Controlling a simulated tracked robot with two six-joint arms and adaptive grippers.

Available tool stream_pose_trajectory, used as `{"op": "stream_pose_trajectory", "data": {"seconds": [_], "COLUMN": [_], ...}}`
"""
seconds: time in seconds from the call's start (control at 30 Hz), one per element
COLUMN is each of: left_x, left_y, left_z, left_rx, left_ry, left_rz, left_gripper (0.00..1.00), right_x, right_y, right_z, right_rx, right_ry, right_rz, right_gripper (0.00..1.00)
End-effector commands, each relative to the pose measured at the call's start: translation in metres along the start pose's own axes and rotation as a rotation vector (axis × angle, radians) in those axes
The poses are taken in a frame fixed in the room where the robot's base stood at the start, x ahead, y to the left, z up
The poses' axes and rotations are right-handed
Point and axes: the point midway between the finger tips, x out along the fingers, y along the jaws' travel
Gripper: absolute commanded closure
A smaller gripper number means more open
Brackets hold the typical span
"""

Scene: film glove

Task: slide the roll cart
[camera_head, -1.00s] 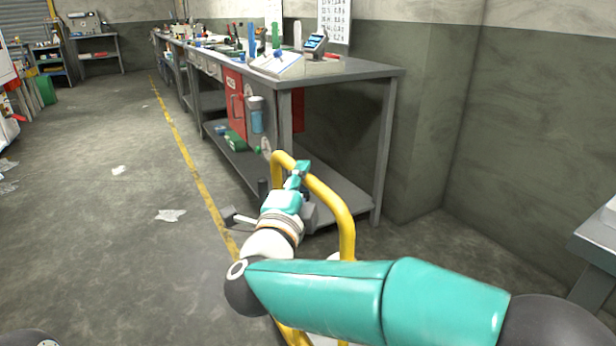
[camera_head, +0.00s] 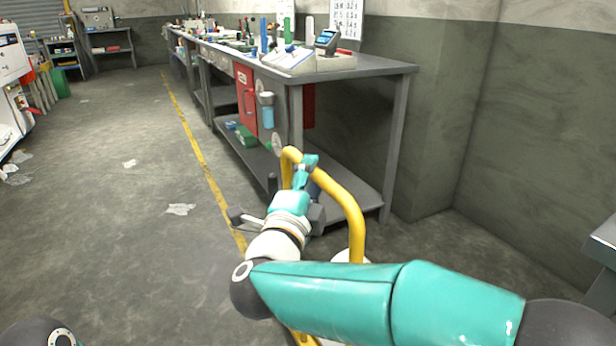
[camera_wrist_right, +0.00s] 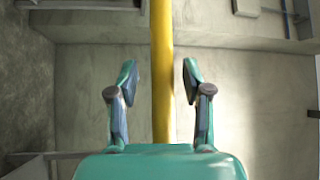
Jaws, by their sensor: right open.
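The roll cart shows by its yellow tube handle (camera_head: 345,200), an upright loop in front of the workbench. Its lower part is mostly hidden behind my right arm. My right gripper (camera_head: 304,172) is at the upper part of the handle. In the right wrist view the yellow tube (camera_wrist_right: 161,30) runs between the two spread fingers of my right gripper (camera_wrist_right: 159,70), with a gap showing on both sides. My left gripper is out of view.
A grey workbench (camera_head: 375,68) with tools on top and a lower shelf stands just beyond the cart. A wall closes off the right side. A yellow floor line (camera_head: 188,150) runs along the bench, and open floor (camera_head: 110,230) with paper scraps lies to the left.

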Motion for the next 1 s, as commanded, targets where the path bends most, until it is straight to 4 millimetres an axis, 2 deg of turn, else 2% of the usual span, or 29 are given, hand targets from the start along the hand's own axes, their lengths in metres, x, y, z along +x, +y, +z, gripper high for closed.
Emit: {"op": "stream_pose_trajectory", "data": {"seconds": [0.2, 0.4, 0.57, 1.0], "left_x": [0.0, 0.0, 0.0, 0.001], "left_y": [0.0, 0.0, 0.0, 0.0], "left_z": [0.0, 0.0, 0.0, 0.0], "left_rx": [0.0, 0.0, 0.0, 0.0], "left_ry": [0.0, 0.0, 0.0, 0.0], "left_rz": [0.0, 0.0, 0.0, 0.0], "left_gripper": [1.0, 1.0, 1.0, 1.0], "right_x": [-0.036, -0.061, -0.068, -0.067], "right_y": [0.0, 0.001, 0.001, 0.001], "right_z": [0.0, 0.0, -0.001, -0.002], "right_rx": [-0.001, -0.001, -0.002, -0.001], "right_ry": [-0.004, -0.004, -0.002, 0.0], "right_rz": [-0.001, 0.0, 0.0, 0.0], "right_gripper": [0.51, 0.51, 0.51, 0.51]}}
